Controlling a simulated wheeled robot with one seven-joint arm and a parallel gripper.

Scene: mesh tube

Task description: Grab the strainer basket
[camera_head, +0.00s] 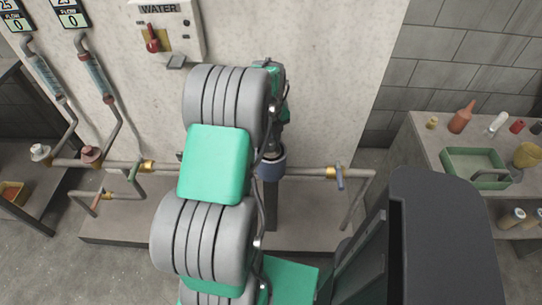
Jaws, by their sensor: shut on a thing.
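My arm hangs down the middle of the view and hides much of the work area. The dark end of my gripper (273,148) shows just right of the arm, pointing down at a blue-grey round housing (271,168) on the pipe line. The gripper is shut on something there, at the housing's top. The strainer basket cannot be made out as a separate shape; the housing and gripper hide it. I cannot tell how far it sits in the housing.
A horizontal pipe (310,172) with a blue-handled valve (339,178) runs along the wall. A water switch box (167,30) hangs above. At right, a bench holds a green tray (474,176), a red bottle (462,117) and smaller containers. Open floor lies between.

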